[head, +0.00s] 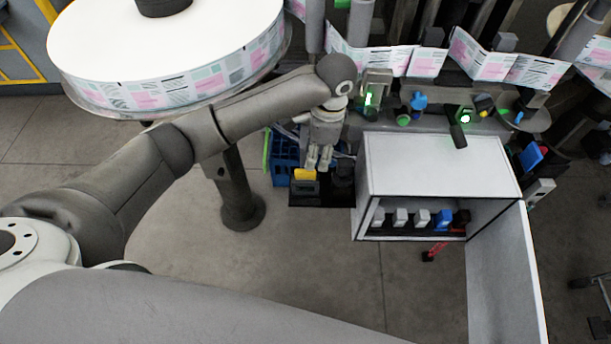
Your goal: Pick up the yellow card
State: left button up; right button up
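The yellow card (304,174) shows as a small yellow patch at the top of a dark holder or box, below the middle of the head view. My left gripper (318,166) reaches down from above, with its fingertips just above and to the right of the card. A narrow gap shows between its two fingers, and I see nothing held in it. I cannot tell whether the left finger touches the card. My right gripper is not in view.
A blue crate (283,172) stands just left of the card. A white cabinet (440,165) with an open front and a row of small items stands to the right. A large label reel (170,45) is at the upper left. The floor in front is mostly clear.

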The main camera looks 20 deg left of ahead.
aim_at(305, 171)
pick_arm(q)
jog(key=shift+w+a+r, duration=0.25)
jog(key=shift+a+r, duration=0.2)
jog(key=shift+r, duration=0.1)
jog(key=shift+w+a+y, duration=0.1)
jog(key=shift+a+y, duration=0.1)
jog(key=shift+y, duration=0.1)
jog(key=f, duration=0.1)
jog(key=f+p, duration=0.1)
jog(key=f, duration=0.3)
jog(key=shift+a, duration=0.4)
jog(key=f, duration=0.1)
jog(key=f+p, duration=0.2)
jog(key=f, duration=0.1)
jog(key=shift+s+a, duration=0.3)
jog(key=shift+a, duration=0.05)
jog(key=shift+a+f, duration=0.1)
jog(key=shift+f, duration=0.55)
grip_shut()
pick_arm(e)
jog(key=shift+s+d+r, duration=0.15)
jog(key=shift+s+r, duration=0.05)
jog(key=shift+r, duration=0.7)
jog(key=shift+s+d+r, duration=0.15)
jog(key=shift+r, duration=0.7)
